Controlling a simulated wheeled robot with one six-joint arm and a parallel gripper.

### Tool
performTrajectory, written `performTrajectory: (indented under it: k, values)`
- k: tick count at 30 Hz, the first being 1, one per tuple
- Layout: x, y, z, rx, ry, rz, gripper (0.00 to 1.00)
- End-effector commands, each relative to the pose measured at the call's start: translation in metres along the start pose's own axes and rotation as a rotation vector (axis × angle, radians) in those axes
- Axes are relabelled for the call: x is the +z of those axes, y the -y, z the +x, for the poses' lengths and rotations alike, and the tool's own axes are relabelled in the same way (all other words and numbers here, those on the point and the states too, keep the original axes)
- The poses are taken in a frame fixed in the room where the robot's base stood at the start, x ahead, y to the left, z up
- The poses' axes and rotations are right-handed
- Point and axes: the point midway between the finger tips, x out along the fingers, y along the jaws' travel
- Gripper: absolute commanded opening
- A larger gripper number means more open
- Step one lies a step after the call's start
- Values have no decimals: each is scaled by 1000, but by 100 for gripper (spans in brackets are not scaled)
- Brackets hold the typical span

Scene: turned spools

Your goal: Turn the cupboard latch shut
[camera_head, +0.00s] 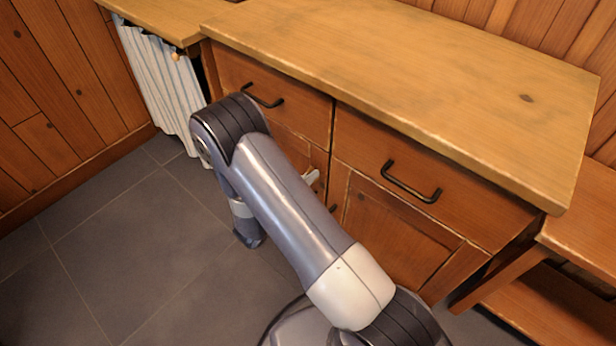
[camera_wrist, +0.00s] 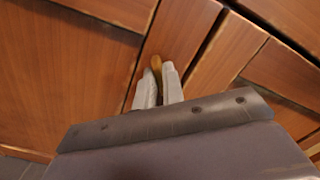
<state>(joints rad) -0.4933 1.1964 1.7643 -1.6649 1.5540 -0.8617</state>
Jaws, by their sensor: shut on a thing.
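The cupboard latch (camera_wrist: 156,63) is a small light-wood piece on the narrow upright strip beside a cupboard door in the wrist view. My gripper (camera_wrist: 158,78) has its two pale fingers on either side of the latch and is shut on it. Only the rounded end of the latch shows past the fingertips; the rest is hidden between them. In the head view the wooden cupboard (camera_head: 400,235) stands ahead, and my gripper (camera_head: 311,178) shows only in part behind my arm, close to the front. The latch's turn angle is hard to tell.
Two drawers with dark handles (camera_head: 411,183) are above the doors. Another dark handle (camera_head: 333,209) is low beside my arm. The worktop (camera_head: 420,75) overhangs the front. A striped curtain (camera_head: 160,80) hangs at left, and the grey tiled floor (camera_head: 120,250) is clear.

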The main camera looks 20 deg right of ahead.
Motion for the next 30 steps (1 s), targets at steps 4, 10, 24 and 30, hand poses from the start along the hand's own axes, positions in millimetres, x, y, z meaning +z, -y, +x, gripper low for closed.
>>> performTrajectory:
  k: [4,10,24,30]
  values:
    - [2,1,0,1,0,-64,0]
    - [2,2,0,1,0,-215,0]
    - [1,0,0,1,0,-638,0]
    - [0,-1,0,1,0,-770,0]
